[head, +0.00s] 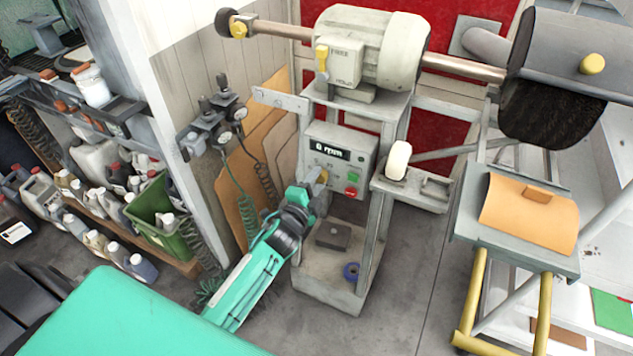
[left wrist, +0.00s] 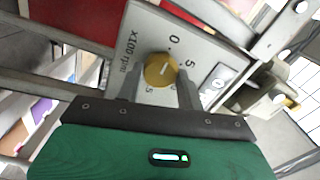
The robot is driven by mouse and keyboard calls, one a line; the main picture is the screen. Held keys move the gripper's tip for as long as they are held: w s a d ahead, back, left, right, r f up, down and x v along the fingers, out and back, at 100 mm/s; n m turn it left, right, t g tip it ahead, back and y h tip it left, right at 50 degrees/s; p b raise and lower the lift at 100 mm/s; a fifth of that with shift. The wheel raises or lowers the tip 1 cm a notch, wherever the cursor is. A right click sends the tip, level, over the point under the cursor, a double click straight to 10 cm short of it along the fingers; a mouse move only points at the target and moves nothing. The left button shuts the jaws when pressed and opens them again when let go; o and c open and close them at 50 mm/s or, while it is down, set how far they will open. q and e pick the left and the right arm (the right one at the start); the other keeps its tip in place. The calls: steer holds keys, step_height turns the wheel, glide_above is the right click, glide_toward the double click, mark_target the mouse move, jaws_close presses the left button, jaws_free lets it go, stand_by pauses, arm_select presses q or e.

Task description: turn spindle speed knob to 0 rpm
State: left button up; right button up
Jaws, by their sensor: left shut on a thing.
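The spindle speed knob is a round yellow knob (left wrist: 160,71) on a grey panel (left wrist: 198,50) marked "x100 rpm", with 0 and 5 among its printed numbers. A short pale line shows on the knob's face; which number it points to is not clear. My left gripper (head: 318,182) reaches the control box (head: 341,140) from the left and partly hides the knob there. In the left wrist view its fingers (left wrist: 163,88) are shut on the knob, one on each side. The display (head: 329,148) reads 0 rpm. My right gripper is not in view.
A red button (head: 351,191) and a green one sit right of the knob. The motor (head: 372,48) and its shaft are above the box. A white wheel-like part (head: 398,160) stands at the right. Coiled hoses and boards crowd the left; a bench with an orange sheet (head: 530,210) is at right.

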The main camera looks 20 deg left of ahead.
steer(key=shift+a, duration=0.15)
arm_select(q)
steer(key=o, duration=1)
steer(key=shift+s, duration=0.3)
steer(key=s+b, duration=0.2)
steer(key=s, duration=1.1)
steer(key=shift+a, duration=0.25)
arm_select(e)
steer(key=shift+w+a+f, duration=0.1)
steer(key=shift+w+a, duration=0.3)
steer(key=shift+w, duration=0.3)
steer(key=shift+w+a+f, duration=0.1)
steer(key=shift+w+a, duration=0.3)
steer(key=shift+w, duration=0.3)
arm_select(q)
steer(key=shift+s, duration=0.1)
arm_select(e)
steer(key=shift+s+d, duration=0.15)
